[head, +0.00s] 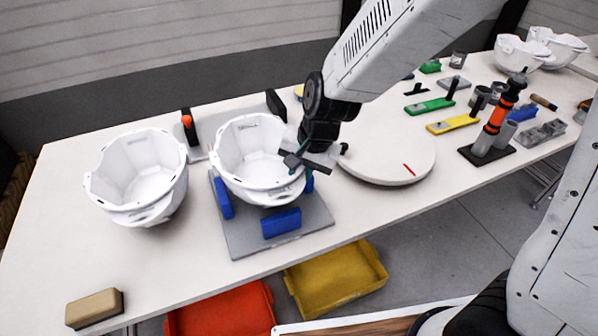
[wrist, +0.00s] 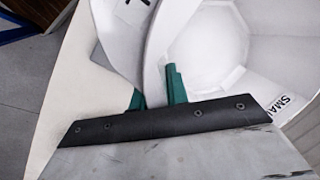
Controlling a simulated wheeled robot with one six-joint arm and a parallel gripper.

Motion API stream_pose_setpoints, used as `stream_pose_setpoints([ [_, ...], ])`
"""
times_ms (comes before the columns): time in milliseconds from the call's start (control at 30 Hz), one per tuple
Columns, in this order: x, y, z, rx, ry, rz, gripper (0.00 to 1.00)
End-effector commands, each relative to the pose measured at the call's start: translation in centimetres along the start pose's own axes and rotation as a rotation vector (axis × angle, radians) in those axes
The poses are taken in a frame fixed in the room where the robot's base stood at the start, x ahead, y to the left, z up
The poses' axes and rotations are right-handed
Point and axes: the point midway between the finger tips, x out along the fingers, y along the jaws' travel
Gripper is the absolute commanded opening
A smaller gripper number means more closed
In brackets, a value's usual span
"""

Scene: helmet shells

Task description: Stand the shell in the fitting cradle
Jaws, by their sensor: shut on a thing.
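A white helmet shell (head: 252,150) is upright, open side up, over the fitting cradle, a grey plate (head: 245,238) with blue blocks (head: 281,223). My gripper (head: 294,162) is shut on the right part of its rim. In the wrist view the green fingertips (wrist: 155,92) pinch the rim of the shell (wrist: 205,50), one on each side. The shell's underside is hidden, so I cannot tell whether it rests on the cradle or hangs just above it. A second white shell (head: 140,178) stands open side up on the table, left of the cradle.
A round white turntable (head: 385,150) with a red mark is right of the cradle. Behind is a grey fixture with an orange knob (head: 187,121). A tan block (head: 94,307) lies front left. Tools, an orange-black post (head: 497,118) and more shells (head: 522,52) stand right. Yellow (head: 335,282) and red bins are below.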

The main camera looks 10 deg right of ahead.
Motion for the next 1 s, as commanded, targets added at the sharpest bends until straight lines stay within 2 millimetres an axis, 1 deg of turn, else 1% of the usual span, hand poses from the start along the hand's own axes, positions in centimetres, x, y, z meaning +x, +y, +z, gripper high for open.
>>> stream_pose_setpoints([
  [567,1.1,0.3,0.0,0.001,0.0,0.0,0.0],
  [600,1.1,0.3,0.0,0.001,0.0,-0.001,0.25],
  [667,1.1,0.3,0.0,0.001,0.0,-0.001,0.41],
  [900,1.1,0.3,0.0,0.001,-0.001,0.001,0.42],
  [1000,0.8,0.3,0.0,0.001,0.001,-0.001,0.42],
])
